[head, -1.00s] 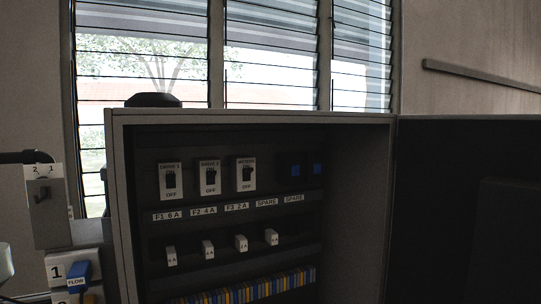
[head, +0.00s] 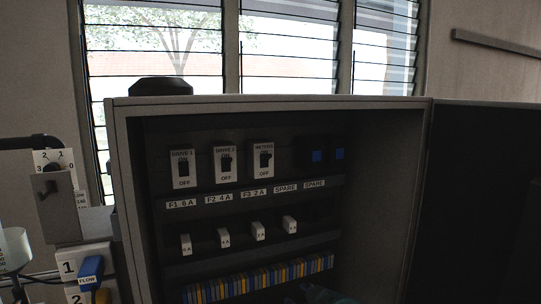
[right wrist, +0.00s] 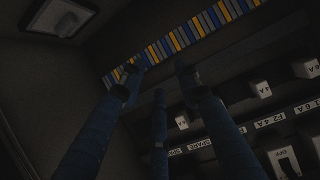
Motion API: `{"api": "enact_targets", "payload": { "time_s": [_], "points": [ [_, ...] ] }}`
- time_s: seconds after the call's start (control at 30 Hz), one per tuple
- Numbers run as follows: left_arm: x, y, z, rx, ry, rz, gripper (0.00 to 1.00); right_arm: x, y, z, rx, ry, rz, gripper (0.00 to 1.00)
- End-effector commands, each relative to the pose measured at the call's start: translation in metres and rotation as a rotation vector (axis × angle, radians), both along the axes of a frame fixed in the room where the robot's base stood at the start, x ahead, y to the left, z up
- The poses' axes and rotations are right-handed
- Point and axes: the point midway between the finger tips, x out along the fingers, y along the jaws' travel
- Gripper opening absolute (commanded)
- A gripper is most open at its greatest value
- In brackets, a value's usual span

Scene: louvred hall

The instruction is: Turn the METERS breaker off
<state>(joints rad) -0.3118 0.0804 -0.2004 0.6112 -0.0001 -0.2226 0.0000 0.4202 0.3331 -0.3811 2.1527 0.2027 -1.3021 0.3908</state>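The METERS breaker (head: 264,160) is the third white breaker from the left in the upper row of the open cabinet. Its black toggle sits up, above the OFF mark. To its left are the DRIVE 2 breaker (head: 225,162) and DRIVE 1 breaker (head: 182,166), toggles likewise up. My right gripper (right wrist: 160,82) has blue fingers spread apart with nothing between them. It is inside or in front of the cabinet, near the coloured terminal strip. A breaker with OFF on it (right wrist: 283,160) shows at the lower right; which one, I cannot tell. My left gripper is not in view.
The cabinet (head: 270,103) has a door standing open at right. Inside are small fuse tags (head: 257,231) and a terminal strip (head: 258,279). At left stand a rotary switch (head: 52,168) and a blue FLOW tag (head: 90,272).

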Motion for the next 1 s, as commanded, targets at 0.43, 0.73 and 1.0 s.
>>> {"api": "enact_targets", "payload": {
  "time_s": [0.43,0.73,1.0],
  "points": [
    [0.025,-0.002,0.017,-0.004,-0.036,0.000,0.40,0.010,0.030,0.298,0.079,-0.431,0.071,0.33],
    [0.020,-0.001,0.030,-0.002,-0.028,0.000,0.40,0.030,0.039,0.314,0.085,-0.446,0.073,0.33],
    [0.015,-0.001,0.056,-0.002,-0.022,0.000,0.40,0.079,0.055,0.315,0.085,-0.446,0.074,0.33]
  ]
}}
